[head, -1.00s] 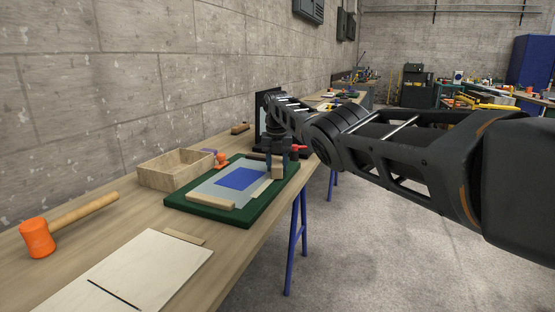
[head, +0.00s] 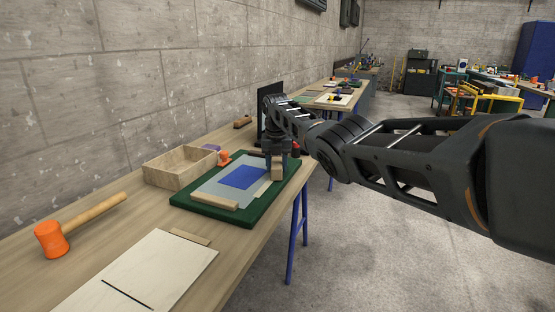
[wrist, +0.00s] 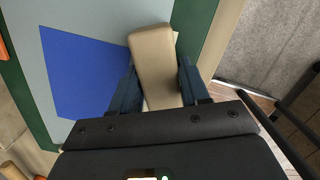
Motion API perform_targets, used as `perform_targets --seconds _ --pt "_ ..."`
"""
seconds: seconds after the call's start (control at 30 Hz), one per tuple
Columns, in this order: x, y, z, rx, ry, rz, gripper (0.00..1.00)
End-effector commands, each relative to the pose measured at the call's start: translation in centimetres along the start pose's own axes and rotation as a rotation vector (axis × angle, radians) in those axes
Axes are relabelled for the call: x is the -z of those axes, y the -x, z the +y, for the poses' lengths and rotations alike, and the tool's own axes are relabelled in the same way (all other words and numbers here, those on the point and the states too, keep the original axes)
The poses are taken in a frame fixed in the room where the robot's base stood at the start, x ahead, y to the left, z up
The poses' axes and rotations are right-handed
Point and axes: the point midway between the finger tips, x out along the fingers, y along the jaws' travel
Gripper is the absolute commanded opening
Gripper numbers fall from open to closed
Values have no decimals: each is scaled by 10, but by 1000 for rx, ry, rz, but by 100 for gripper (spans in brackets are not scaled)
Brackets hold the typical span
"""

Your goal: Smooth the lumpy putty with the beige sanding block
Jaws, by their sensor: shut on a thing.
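My gripper (head: 277,163) is shut on the beige sanding block (head: 277,174), at the right side of the green-edged board (head: 233,224). In the wrist view the block (wrist: 153,55) sits between the two dark fingers and points away over the board. The board carries a pale grey panel (head: 213,187) with a blue patch (head: 241,177), left of the block. A pale strip (head: 262,189) lies beside the blue patch, near the block. I cannot make out lumps, or tell whether this strip is the putty. The block's underside is hidden, so contact is unclear.
A beige bar (head: 214,201) lies on the board's near side. A wooden tray (head: 180,178), an orange item (head: 224,158) and an orange mallet (head: 50,238) are to the left. A pale sheet (head: 140,275) lies in front. A dark red item (head: 296,149) stands beside my gripper.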

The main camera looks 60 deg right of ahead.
Motion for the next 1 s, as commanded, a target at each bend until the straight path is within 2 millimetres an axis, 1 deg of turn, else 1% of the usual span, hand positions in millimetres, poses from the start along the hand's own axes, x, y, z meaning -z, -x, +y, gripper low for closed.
perform_targets --seconds 0.03,0.27,0.47,0.8,1.0 --pt "1 3 0 0 0 0 15" --pt "4 1 1 1 0 0 15" --pt "10 3 4 1 0 1 15" --pt "18 -1 7 1 0 3 15" --pt "23 3 9 1 1 5 15"
